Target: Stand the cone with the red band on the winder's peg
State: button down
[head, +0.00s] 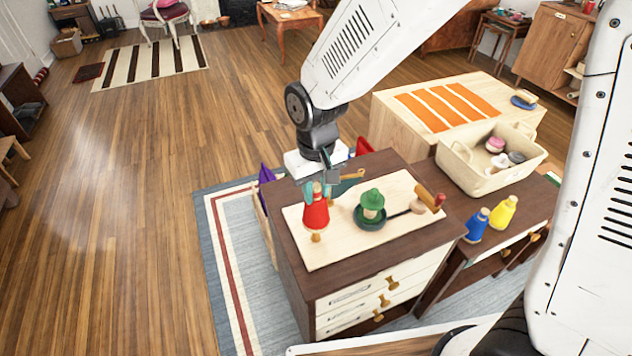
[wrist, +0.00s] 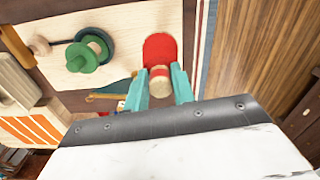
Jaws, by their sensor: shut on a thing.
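A red cone (head: 316,214) with a pale wooden top is upright over the left part of the winder's light wooden board (head: 342,247). My gripper (head: 317,190) is above it, its teal fingers shut on the narrow top. In the wrist view, my gripper (wrist: 160,86) holds the round wooden end with its red band, and the wider red cone body (wrist: 160,48) lies beyond. A short wooden piece (head: 316,237) shows right under the cone; I cannot tell whether the cone touches or surrounds it. A green cone-like piece (head: 372,198) stands on a dark green wheel (head: 370,219).
A crank with a wooden handle (head: 425,196) is at the board's right. Blue (head: 478,226) and yellow (head: 504,212) pieces stand on the lower table at right, near a cream bin (head: 490,180) with several things inside. The board's front is clear.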

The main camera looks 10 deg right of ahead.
aim_at(316, 208)
jog(key=shift+f, duration=3.1)
jog(key=c, duration=1.1)
grip_release()
notch_tip(316, 208, up, 8)
jog(key=shift+f, duration=0.15)
